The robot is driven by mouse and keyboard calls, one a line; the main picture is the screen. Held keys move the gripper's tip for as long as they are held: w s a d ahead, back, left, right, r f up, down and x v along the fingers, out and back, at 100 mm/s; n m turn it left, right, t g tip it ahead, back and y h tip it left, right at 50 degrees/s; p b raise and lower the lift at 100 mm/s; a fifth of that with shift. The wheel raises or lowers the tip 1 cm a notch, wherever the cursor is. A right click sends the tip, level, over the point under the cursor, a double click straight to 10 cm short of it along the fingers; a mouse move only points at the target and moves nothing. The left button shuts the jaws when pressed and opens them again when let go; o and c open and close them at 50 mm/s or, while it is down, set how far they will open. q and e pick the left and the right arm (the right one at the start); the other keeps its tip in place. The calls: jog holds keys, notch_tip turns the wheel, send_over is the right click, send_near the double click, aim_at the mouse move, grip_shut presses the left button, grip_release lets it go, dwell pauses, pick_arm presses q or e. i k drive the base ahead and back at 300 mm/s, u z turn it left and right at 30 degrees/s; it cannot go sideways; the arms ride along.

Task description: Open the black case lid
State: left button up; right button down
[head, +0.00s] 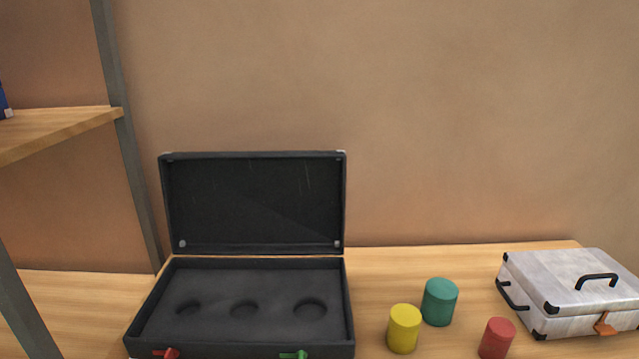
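The black case (350,305) stands on the table at the left of the middle in the head view. Its lid (255,203) is open and stands upright at the back. The dark foam inside has 3 round hollows, all empty. A red latch (167,353) and a green latch (293,354) show at the case's front edge, at the bottom of the view. Neither of my grippers shows in the head view.
On the table (465,262), a yellow cylinder (404,329), a teal cylinder (440,302) and a red cylinder (496,339) stand right of the case. A closed silver case (560,285) is at the far right. A wooden shelf (60,130) with grey posts is at the left.

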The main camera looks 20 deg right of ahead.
aim_at(252, 202)
jog(key=u, duration=1.85)
jog(key=k, duration=1.4)
jog(key=z, duration=1)
